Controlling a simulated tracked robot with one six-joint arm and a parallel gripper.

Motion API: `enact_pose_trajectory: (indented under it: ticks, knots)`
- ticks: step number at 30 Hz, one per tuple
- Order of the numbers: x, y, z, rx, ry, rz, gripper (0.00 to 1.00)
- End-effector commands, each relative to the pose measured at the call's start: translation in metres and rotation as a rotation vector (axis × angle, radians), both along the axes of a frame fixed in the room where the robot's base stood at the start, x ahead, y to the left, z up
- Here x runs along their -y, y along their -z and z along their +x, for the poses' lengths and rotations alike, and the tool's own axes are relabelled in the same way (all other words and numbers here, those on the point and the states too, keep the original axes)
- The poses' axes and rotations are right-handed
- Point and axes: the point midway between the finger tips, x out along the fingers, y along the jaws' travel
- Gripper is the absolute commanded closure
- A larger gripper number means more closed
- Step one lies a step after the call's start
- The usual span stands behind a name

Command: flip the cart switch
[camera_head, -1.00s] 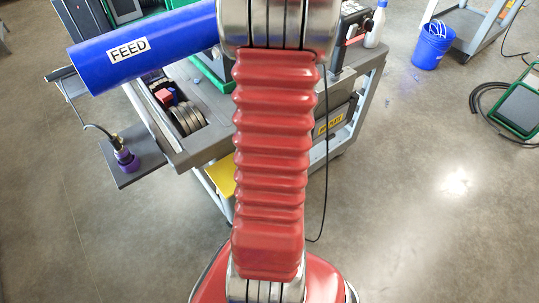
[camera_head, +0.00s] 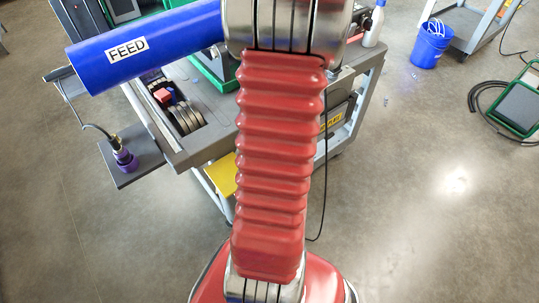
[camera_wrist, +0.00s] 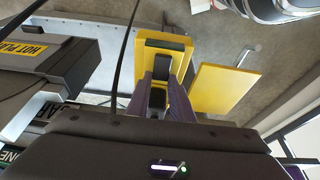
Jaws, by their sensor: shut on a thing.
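In the head view, my red arm covers the gripper and the switch. The grey cart (camera_head: 207,138) stands behind the arm.
A blue pipe marked FEED (camera_head: 140,48) juts out left over the cart. A yellow panel (camera_wrist: 225,88) sits right of the box in the wrist view. A black housing with a HOT PLATE label (camera_wrist: 24,49) is at left. A thin black cable (camera_head: 324,190) hangs beside my arm.

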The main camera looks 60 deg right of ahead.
Motion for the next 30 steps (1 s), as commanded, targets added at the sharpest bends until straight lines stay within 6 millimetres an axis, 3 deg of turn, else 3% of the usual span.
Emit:
enact_pose_trajectory:
  ticks: [1,10,11,18,30]
  knots:
    - [-0.0067,0.0029,0.0,0.002,-0.004,0.015,1.0]
    - [-0.0065,0.003,-0.0007,0.003,-0.004,0.014,1.0]
    - [-0.0065,0.0031,-0.0009,0.003,-0.004,0.014,0.78]
    - [-0.0038,0.002,-0.0013,0.002,-0.001,0.008,0.61]
    - [-0.002,-0.0029,-0.0023,0.002,0.001,0.003,0.61]
